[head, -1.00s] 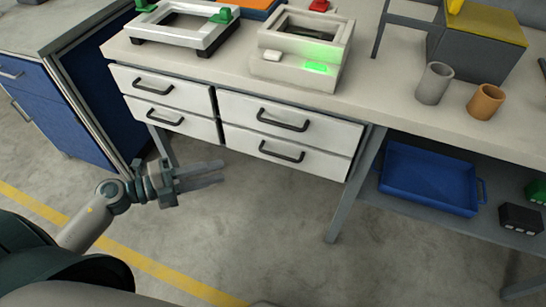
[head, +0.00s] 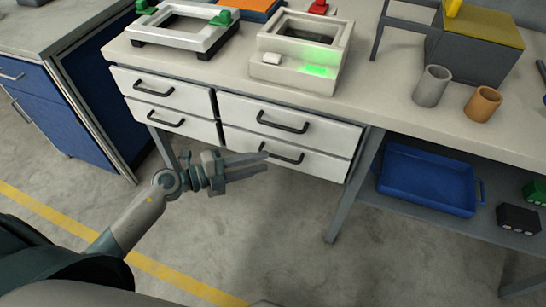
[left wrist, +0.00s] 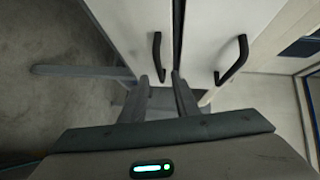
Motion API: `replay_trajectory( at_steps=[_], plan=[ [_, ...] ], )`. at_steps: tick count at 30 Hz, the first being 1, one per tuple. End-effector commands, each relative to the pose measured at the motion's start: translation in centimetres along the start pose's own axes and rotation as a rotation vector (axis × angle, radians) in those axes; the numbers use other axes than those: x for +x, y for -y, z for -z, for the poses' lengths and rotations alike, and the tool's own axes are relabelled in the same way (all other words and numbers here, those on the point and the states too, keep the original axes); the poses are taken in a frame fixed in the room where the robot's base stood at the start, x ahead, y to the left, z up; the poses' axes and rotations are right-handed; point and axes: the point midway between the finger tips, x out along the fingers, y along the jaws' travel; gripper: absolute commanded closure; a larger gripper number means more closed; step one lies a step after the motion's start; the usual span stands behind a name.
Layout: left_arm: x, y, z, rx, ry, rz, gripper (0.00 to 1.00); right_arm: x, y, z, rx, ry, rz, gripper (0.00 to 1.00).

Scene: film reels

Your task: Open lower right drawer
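The lower right drawer (head: 335,166) is a white front with a black bar handle (head: 283,155), and it looks shut. Its handle also shows in the left wrist view (left wrist: 157,55), just beyond the fingertips. My left gripper (head: 266,161) is open and empty, with its fingers apart at the near left end of this handle. In the left wrist view the near end of the handle appears between the fingertips (left wrist: 160,76); I cannot tell whether they touch it. The upper right drawer (head: 340,133), directly above, is shut too. My right gripper is not in view.
Two shut left drawers (head: 195,97) sit beside the right ones under the worktop (head: 385,100). A table leg (head: 350,195) stands right of the drawers. A blue tray (head: 425,180) lies on the lower shelf. The floor in front is clear.

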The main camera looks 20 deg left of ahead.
Motion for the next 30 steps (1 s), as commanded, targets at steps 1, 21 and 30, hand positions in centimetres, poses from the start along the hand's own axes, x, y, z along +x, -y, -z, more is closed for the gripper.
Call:
replay_trajectory(
  at_steps=[1,21,30],
  plan=[
    [1.0,0.1,0.0,-0.001,0.000,0.003,0.72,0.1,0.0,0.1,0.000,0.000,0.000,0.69],
    [5.0,-0.1,0.0,0.000,0.000,-0.001,0.72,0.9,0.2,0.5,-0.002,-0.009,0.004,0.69],
    [5.0,-0.1,0.0,0.000,0.000,-0.001,1.00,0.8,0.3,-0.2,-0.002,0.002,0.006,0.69]
  ],
)
